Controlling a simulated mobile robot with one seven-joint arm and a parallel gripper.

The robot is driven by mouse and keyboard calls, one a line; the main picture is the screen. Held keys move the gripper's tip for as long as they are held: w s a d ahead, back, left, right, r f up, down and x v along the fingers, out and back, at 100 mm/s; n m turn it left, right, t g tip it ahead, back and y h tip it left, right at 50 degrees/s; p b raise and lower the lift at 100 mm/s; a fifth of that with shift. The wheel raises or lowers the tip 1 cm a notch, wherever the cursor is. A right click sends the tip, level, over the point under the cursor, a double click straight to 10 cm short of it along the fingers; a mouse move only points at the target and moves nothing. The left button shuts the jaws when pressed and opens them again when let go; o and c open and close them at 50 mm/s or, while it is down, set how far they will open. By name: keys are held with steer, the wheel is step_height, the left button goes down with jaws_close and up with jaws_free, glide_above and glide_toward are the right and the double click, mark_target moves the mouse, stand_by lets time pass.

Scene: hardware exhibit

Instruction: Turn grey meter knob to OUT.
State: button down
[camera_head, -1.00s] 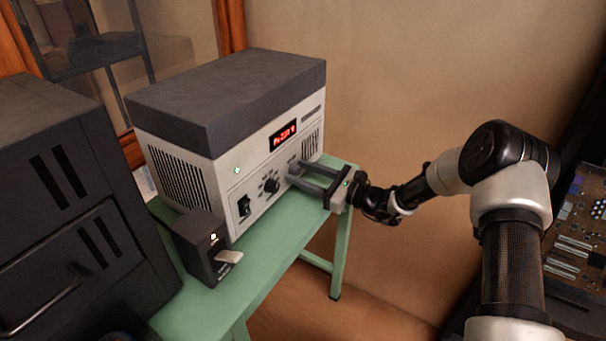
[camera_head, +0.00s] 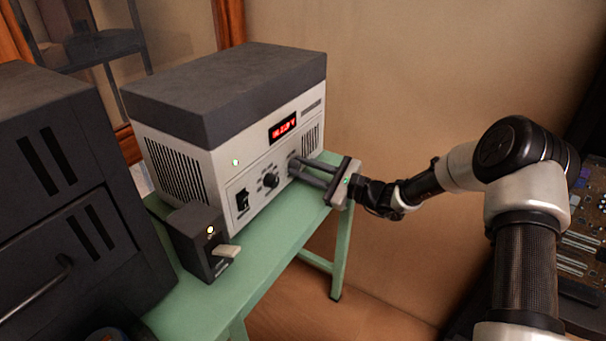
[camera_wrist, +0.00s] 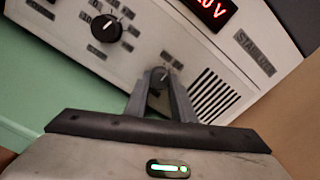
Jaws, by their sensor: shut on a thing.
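The meter is a pale box (camera_head: 228,165) with a dark grey lid, a red display (camera_head: 283,127) and a row of controls on its front. The small grey knob (camera_wrist: 158,76) sits low on the panel, right of a larger black knob (camera_wrist: 107,28). The black knob also shows in the head view (camera_head: 271,181). My gripper (camera_head: 292,168) reaches in from the right, with both fingertips at the panel. In the wrist view my gripper (camera_wrist: 160,88) is shut on the grey knob, one finger on each side. The fingers hide the knob's pointer and most labels around it.
The meter stands on a green table (camera_head: 262,262). A black rocker switch (camera_head: 243,201) is left of the knobs. A small dark box with a pale lever (camera_head: 228,251) stands in front. A large dark cabinet (camera_head: 60,200) fills the left. A circuit board (camera_head: 585,240) lies far right.

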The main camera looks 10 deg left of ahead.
steer(key=shift+n+b, duration=1.75)
steer(key=shift+n, duration=0.45)
steer(key=c, duration=1.5)
jaws_free()
steer(key=p+v, duration=0.3)
steer(key=v, duration=1.4)
steer(key=shift+s+d, duration=0.1)
steer(key=shift+d, duration=0.1)
